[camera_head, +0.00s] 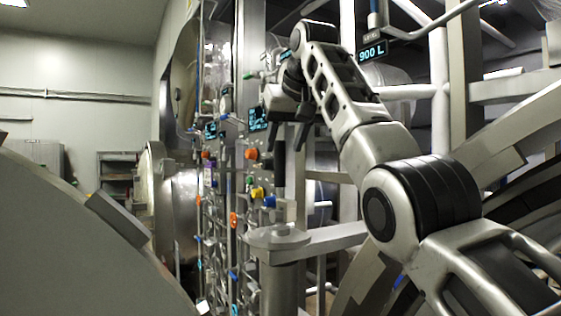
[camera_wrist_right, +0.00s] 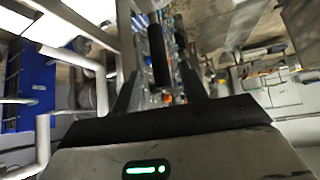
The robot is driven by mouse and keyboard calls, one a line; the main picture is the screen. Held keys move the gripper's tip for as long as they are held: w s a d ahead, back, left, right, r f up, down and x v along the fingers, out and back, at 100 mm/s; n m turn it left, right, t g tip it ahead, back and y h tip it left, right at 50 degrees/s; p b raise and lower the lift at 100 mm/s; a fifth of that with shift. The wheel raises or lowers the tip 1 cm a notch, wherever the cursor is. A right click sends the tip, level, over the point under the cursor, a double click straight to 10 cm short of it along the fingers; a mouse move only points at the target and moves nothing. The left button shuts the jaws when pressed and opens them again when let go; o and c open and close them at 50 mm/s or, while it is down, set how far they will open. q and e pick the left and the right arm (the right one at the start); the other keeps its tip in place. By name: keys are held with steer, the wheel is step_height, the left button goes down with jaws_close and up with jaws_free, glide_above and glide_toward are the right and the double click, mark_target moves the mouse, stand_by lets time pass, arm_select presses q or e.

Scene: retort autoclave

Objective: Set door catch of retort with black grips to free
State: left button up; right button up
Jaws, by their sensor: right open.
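My right gripper (camera_head: 286,128) reaches in from the right at the panel's edge and is open; its fingers point down. A black upright grip (camera_head: 279,165) stands just below the fingers, above a small grey block (camera_head: 287,211). In the right wrist view the black grip (camera_wrist_right: 160,54) lines up between the two open fingers (camera_wrist_right: 157,85). I cannot tell whether they touch it. I cannot make out the catch's setting. My left gripper is out of view.
A grey metal arm (camera_head: 330,238) on a round post is below the grip. A panel of coloured knobs and valves (camera_head: 232,219) stands to the left. A big curved grey door (camera_head: 60,240) fills the lower left. White pipes and frame bars crowd the right.

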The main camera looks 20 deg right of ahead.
steer(key=v, duration=1)
